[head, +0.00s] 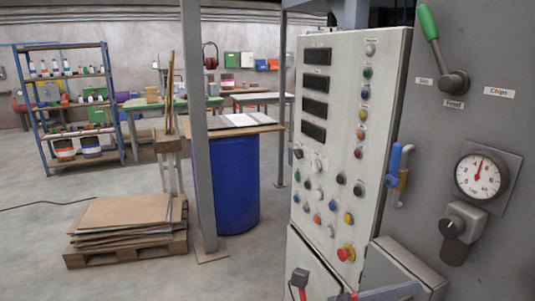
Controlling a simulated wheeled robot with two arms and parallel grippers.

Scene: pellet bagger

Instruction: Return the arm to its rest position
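Neither of my grippers can be made out in the head view, and I see no arm clearly. The control panel (345,130) stands upright in the middle right, with several dark displays, buttons and knobs. To its right is the grey machine face (440,120). It carries a lever with a green handle (428,22), tilted up and left, and a round dial gauge (481,175). A blue-handled valve (393,165) sits at the panel's right edge. A small dark and red part (299,280) shows at the bottom edge; I cannot tell what it is.
A grey post (198,130) stands left of the panel, with a blue drum (235,190) behind it. A pallet with cardboard sheets (125,215) lies on the floor. A blue shelf rack (107,100) stands at the back left. The floor at left is mostly clear, with a black cable.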

